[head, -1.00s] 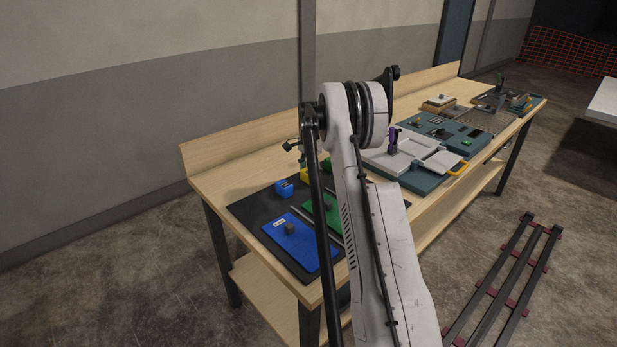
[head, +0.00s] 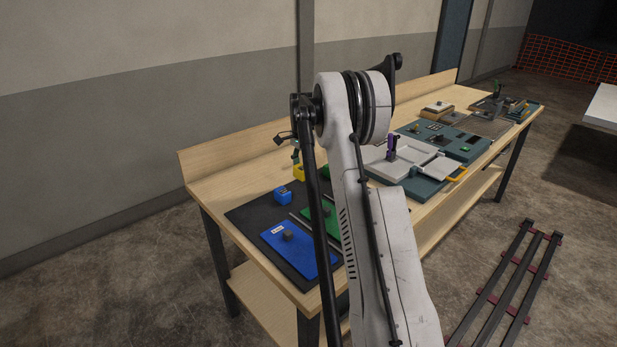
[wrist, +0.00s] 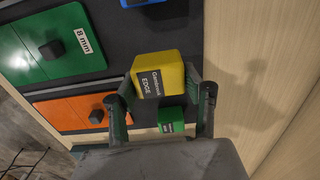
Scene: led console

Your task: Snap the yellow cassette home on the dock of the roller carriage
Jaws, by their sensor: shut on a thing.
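The yellow cassette (wrist: 158,76), a block with a dark label ending in "EDGE", is between the two fingers of my gripper (wrist: 164,84) in the wrist view. The fingers are closed on its sides, and it appears raised over the dark mat. In the head view the cassette (head: 299,173) shows small beside my arm, which hides part of the mat and most of my gripper. A teal station with grey plates (head: 424,163) and a yellow handle stands farther along the bench. I cannot tell for sure whether it is the roller carriage, and no dock is clear.
On the mat (head: 240,213) are a blue cassette (head: 282,196), a blue plate (head: 300,252), a green plate (wrist: 50,45), an orange plate (wrist: 75,112) and a small green block (wrist: 171,119). Bare wood lies at the mat's back edge.

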